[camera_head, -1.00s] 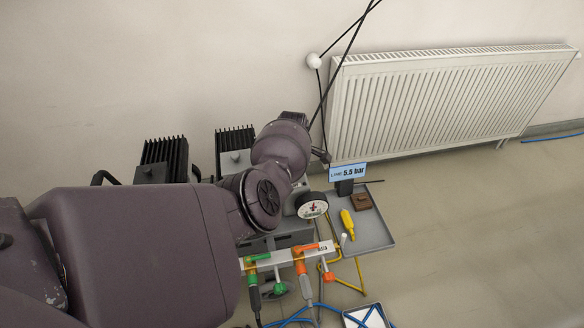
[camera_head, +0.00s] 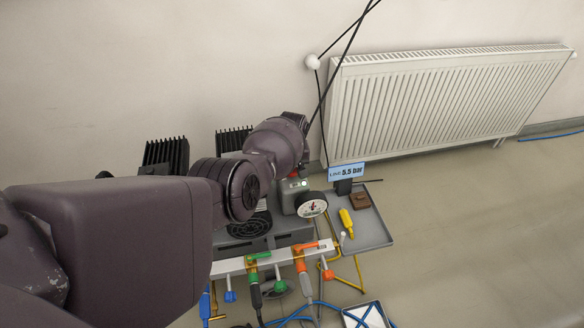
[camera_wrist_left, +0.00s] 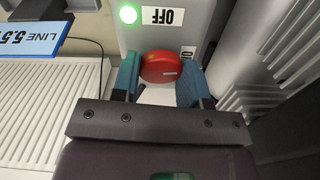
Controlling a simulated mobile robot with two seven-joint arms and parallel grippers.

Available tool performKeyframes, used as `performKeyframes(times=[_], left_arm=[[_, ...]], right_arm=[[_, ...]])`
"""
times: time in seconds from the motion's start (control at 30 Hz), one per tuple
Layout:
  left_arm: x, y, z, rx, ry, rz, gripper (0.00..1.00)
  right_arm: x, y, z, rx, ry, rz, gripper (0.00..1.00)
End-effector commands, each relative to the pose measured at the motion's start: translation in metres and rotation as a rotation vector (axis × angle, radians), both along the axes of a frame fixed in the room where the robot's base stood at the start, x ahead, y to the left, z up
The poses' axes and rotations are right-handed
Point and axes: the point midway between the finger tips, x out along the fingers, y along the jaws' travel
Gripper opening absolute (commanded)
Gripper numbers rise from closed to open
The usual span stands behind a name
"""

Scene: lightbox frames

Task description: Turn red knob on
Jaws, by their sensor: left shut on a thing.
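The red knob (camera_wrist_left: 160,67) sits on a light grey panel (camera_wrist_left: 185,15) in the left wrist view. Beside it are an upside-down "OFF" label and a lit green lamp (camera_wrist_left: 128,14). My left gripper (camera_wrist_left: 160,80) has its two blue-padded fingers on either side of the knob and is shut on it. The knob carries a small pale mark near its lower right edge. In the head view, my left arm (camera_head: 275,145) covers most of the gripper and knob. My right gripper is not in view.
A grey machine (camera_head: 245,228) with a fan grille stands below my arm. Near it are a pressure gauge (camera_head: 312,205), a manifold (camera_head: 285,257) with coloured valves, and a tray (camera_head: 370,232) holding a yellow tool. A white radiator (camera_head: 440,100) is on the wall.

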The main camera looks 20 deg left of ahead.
Motion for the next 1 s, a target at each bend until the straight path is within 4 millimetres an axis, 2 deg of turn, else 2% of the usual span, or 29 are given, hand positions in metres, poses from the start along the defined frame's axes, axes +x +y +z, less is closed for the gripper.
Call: performKeyframes(times=[0.3,0.87,0.9,1.0], left_arm=[[0.0,0.001,-0.0002,0.002,0.0,-0.122,0.17],[0.0001,0.0006,-0.0003,0.001,0.0,-0.148,0.17],[0.0001,0.0006,-0.0003,0.001,0.0,-0.148,0.47],[0.0001,0.0004,-0.0002,0.001,0.0,-0.147,0.62]], right_arm=[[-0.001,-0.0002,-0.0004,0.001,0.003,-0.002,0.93],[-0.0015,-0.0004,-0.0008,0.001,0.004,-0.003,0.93],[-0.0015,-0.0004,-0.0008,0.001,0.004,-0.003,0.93],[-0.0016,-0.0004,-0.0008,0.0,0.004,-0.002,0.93]])
